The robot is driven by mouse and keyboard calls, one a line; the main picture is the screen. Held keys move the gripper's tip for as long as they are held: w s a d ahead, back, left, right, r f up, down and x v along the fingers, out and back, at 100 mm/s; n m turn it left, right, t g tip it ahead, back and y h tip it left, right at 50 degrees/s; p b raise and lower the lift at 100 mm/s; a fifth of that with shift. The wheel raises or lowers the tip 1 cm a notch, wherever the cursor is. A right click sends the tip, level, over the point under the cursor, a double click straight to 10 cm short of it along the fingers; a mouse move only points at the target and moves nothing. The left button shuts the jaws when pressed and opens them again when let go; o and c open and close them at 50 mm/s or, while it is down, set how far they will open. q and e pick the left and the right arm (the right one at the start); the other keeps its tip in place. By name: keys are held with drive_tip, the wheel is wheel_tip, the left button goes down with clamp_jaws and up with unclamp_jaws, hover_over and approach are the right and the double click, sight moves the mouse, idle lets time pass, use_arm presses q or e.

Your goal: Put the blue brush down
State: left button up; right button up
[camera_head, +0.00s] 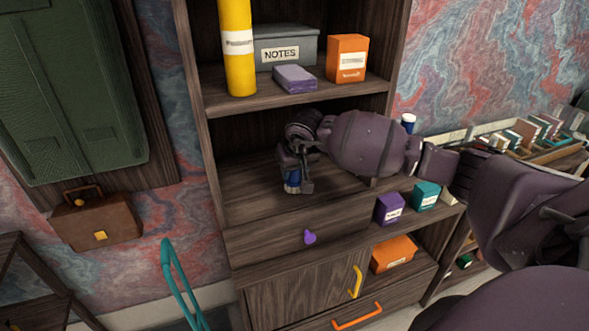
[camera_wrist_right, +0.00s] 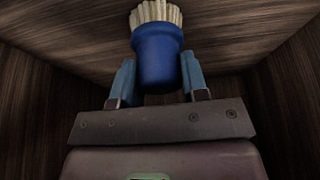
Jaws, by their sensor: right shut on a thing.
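The blue brush (camera_wrist_right: 158,58) has a round blue handle and pale bristles. In the right wrist view it sits between the two blue fingers of my right gripper (camera_wrist_right: 158,82), with its bristles pointing away from the wrist. In the head view my right gripper (camera_head: 296,184) reaches into the middle shelf opening of the dark wooden cabinet. My left gripper is not in view.
The shelf board around the gripper looks bare. The upper shelf holds a yellow tube (camera_head: 238,60), a grey NOTES box (camera_head: 300,46), and an orange box (camera_head: 347,58). Purple (camera_head: 389,208) and teal (camera_head: 425,195) boxes stand to the right, under my arm. A cabinet side wall (camera_head: 205,150) is at left.

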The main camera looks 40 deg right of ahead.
drive_tip(key=shift+f, duration=0.25)
drive_tip(key=o, duration=0.8)
